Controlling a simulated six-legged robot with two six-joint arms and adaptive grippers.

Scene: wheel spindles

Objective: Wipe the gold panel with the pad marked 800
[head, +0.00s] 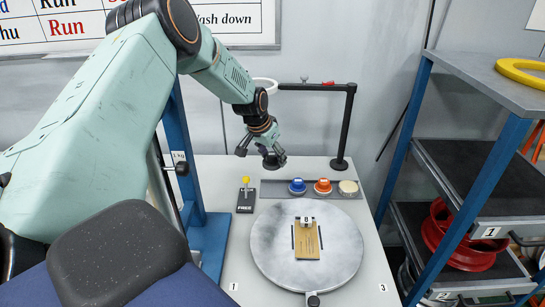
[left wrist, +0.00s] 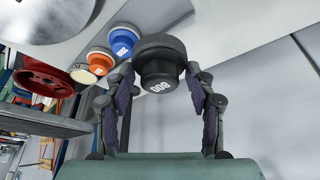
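The gold panel (head: 306,244) lies on a round grey turntable (head: 270,255), with a small white numbered tag (head: 307,221) at its far end. My left gripper (head: 264,150) is above the back of the table, behind the pad tray and away from the panel. It is shut on a black pad (head: 273,161). In the left wrist view the black pad (left wrist: 160,70) sits between the two fingers, and its white marking, upside down, reads 800. My right gripper is in neither view.
A tray (head: 265,190) holds blue (head: 297,186), orange (head: 322,186) and cream (head: 348,187) pads. Left of it is a yellow-knobbed lever (head: 246,190) on a plate marked FREE. A black post (head: 347,125) with an overhead arm stands behind. A blue-framed shelf (head: 455,205) is at right.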

